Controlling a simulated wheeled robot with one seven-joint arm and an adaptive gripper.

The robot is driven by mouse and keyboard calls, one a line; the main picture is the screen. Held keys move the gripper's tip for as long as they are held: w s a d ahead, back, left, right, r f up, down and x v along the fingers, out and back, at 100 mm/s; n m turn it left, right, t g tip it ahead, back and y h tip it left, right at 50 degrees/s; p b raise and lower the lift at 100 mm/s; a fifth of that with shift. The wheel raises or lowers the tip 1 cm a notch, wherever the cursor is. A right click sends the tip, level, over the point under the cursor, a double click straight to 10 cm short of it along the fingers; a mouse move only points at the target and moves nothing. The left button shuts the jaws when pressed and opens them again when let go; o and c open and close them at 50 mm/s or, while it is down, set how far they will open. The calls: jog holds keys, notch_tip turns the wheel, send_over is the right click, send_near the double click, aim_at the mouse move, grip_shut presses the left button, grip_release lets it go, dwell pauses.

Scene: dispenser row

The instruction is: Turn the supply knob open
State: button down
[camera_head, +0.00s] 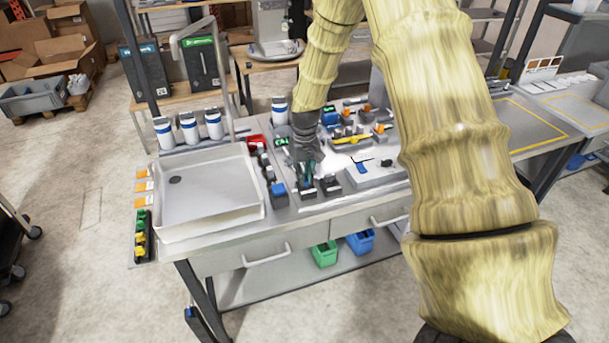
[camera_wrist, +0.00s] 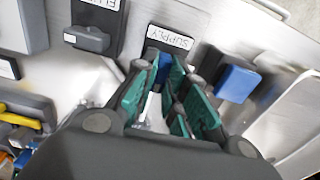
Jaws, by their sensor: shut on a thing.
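In the head view my gripper (camera_head: 305,182) is down at the front of the panel, and the knob is hidden there.
A black knob (camera_wrist: 87,39) sits beside the supply knob under another, partly cut label. A blue block (camera_wrist: 237,82) stands close on the other side. A white sink tray (camera_head: 208,218) lies left of the panel. Several bottles (camera_head: 190,127) stand behind it.

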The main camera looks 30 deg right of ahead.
jog(key=c, duration=1.5)
grip_release()
jog(key=shift+o, duration=0.2)
jog(key=shift+r, duration=0.1)
notch_tip(320, 180, up, 12)
